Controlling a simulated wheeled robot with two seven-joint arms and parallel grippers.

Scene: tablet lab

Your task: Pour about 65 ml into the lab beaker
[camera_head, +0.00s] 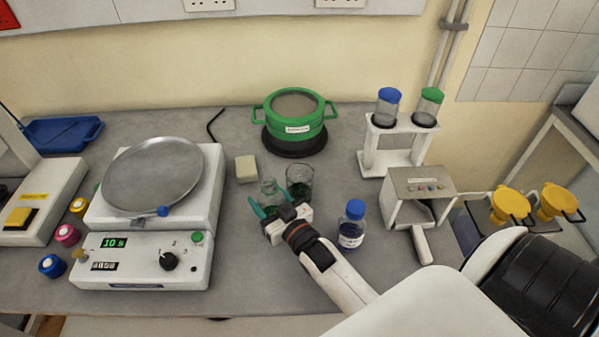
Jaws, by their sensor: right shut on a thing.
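My right gripper (268,202), with teal fingertips, is shut on a small clear glass vessel (270,188) near the middle of the bench. The gripper hides the vessel's lower part, and I cannot tell how much liquid is in it. A clear glass beaker (300,174) stands just right of and behind the held vessel. It looks dark near its bottom, partly behind the gripper, and I cannot tell its fill level. Whether vessel and beaker touch is not clear. My left gripper is not in view.
A blue-capped bottle (351,226) stands close right of my right wrist. A balance (150,225) with a round pan is at left, beside small coloured jars. A green pot (295,117), a pale block (246,169), a white rack (392,150) and a white device (420,190) surround the middle.

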